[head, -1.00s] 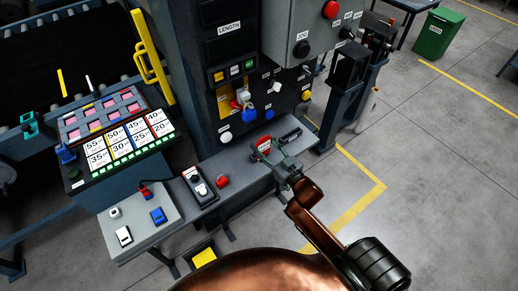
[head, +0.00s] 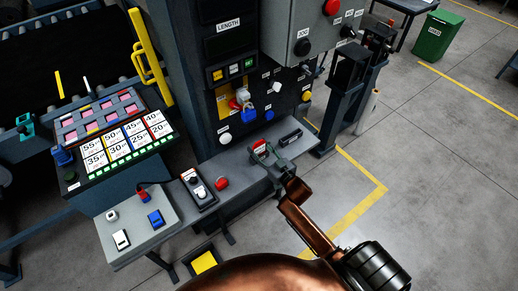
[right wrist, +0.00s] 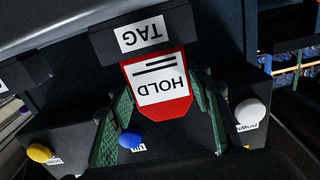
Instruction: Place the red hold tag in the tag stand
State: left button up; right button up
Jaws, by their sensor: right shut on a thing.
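The red hold tag (right wrist: 182,108), with a white HOLD label, is between the two green fingers of my right gripper (right wrist: 162,95). In the head view the tag (head: 259,146) shows small over the grey shelf, with my right gripper (head: 270,157) shut on it. In the right wrist view, a dark block labelled TAG (right wrist: 106,45), the tag stand, meets the tag's upper edge in the picture. I cannot tell whether the tag is inside its slot or only against it. In the head view the stand is hard to make out. My left gripper is not in view.
The shelf (head: 240,170) carries a red knob (head: 221,183), a switch box (head: 198,188) and another dark block (head: 290,137). The machine panel with blue (head: 269,115) and white (head: 225,138) buttons rises close behind the tag. Open floor lies to the right.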

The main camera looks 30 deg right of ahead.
jog(key=o, duration=1.1)
jog(key=shift+f, duration=0.1)
jog(key=shift+c, duration=0.2)
jog(key=s+d, duration=0.1)
jog(key=s, duration=1.1)
